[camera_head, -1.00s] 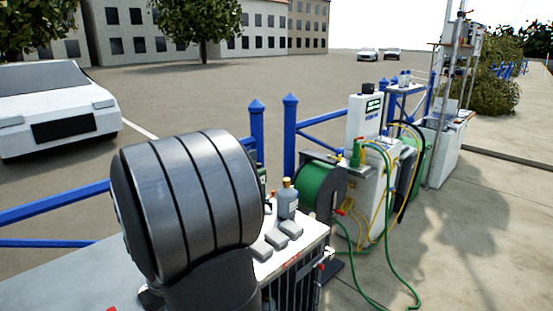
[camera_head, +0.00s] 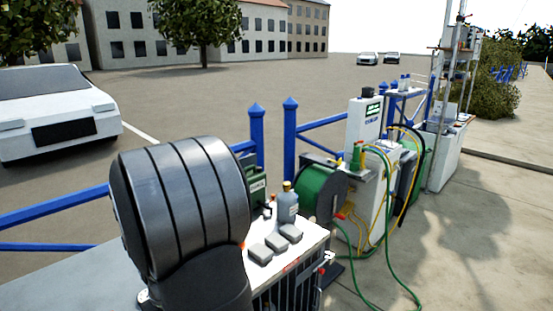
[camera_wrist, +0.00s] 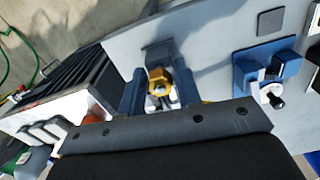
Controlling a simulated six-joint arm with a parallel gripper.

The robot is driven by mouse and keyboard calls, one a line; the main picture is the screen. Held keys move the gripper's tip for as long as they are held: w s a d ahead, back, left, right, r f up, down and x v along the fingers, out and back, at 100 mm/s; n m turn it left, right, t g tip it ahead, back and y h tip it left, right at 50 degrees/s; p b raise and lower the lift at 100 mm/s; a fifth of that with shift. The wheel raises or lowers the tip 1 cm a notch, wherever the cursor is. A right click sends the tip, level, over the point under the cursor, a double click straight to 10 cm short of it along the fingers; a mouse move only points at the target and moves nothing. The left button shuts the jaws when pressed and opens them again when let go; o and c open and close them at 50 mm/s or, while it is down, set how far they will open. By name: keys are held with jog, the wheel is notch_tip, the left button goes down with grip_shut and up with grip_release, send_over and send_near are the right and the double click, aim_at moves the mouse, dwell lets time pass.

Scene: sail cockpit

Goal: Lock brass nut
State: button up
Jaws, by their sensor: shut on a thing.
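The brass nut (camera_wrist: 157,77) shows in the upper middle of the wrist view, yellow-gold and faceted, with bright metal just below it. My gripper (camera_wrist: 160,90) reaches toward it from the bottom of the wrist view, with dark blue upright parts on both sides of the nut. The jaws are shut on the nut, though their exact contact is partly hidden. In the head view my dark arm link covers the left middle, and neither the nut nor the gripper shows there.
A blue fitting (camera_wrist: 265,72) with a metal knob stands right of the nut on the pale panel (camera_wrist: 215,45). Several grey blocks (camera_head: 272,245) and a grey bottle (camera_head: 287,205) stand on the white bench top. A green reel (camera_head: 322,190) and hoses are beyond. Blue railings run behind.

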jog(key=shift+o, duration=0.5)
jog(key=m, duration=0.3)
jog(key=shift+c, duration=1.3)
jog(key=shift+m, duration=0.3)
jog(key=m, duration=0.4)
